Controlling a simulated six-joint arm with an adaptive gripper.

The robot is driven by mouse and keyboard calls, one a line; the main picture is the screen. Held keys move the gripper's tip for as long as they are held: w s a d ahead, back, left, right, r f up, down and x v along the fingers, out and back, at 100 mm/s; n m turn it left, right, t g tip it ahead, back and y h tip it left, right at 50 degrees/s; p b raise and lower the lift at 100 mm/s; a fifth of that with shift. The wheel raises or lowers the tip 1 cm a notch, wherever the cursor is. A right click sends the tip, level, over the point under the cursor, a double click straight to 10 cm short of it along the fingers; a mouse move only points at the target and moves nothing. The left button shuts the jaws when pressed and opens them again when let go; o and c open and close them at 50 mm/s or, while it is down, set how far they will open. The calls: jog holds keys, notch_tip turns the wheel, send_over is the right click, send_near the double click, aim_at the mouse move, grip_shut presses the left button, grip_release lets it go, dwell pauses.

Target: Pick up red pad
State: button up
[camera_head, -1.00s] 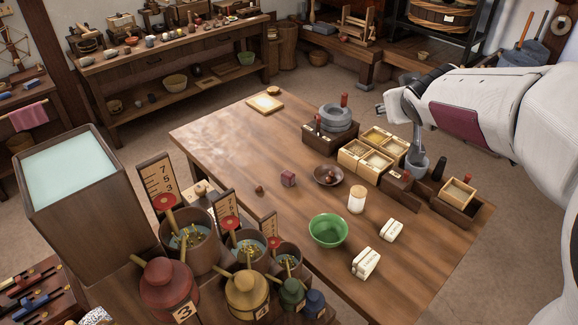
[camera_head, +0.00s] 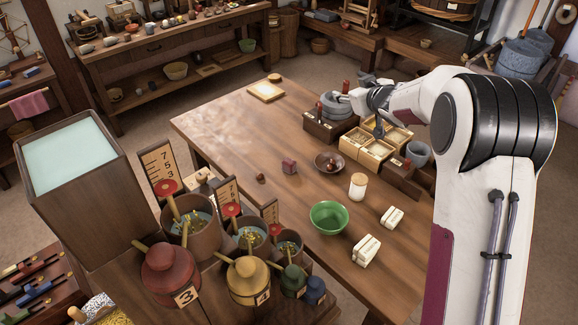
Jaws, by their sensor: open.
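A small dark red block-like item (camera_head: 289,167) lies alone on the wooden table (camera_head: 235,140), left of a dark shallow bowl (camera_head: 329,162). It is the only loose red piece that I see on the open tabletop; whether it is soft cannot be told. My gripper (camera_head: 350,88) is open, with its grey fingers pointing left beside the grey stone quern (camera_head: 336,109). It is well above and to the right of the red item, apart from it. I see nothing held; the fingers are small and partly blend with the quern.
Near the red item are a green bowl (camera_head: 328,217), a lidded jar (camera_head: 357,186) and two white labelled blocks (camera_head: 366,250). Wooden boxes (camera_head: 365,152) crowd the right. Pots with red discs (camera_head: 166,187) stand at front left. The table's left part is mostly clear.

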jog(key=w+a+f+n+g+y, duration=0.1)
jog(key=w+a+f+y, duration=0.15)
jog(key=f, duration=0.35)
jog(key=w+a+f+n+g+y, duration=0.1)
jog(key=a+f+n+y, duration=0.1)
jog(key=a+f, duration=0.35)
jog(key=n+g+y, duration=0.2)
jog(key=g+y, duration=0.1)
send_near(293, 162)
jog(key=a, duration=0.1)
jog(key=w+a, duration=0.1)
jog(key=a, duration=0.1)
jog(key=shift+w+a+f, duration=0.3)
jog(key=shift+w, duration=0.1)
jog(key=shift+x, duration=1.3)
jog(key=shift+f, duration=0.1)
jog(key=shift+w+a+f, duration=0.8)
jog(key=shift+w+f, duration=0.05)
jog(key=shift+f, duration=0.1)
jog(key=shift+x, duration=1.1)
jog(key=shift+c, duration=0.3)
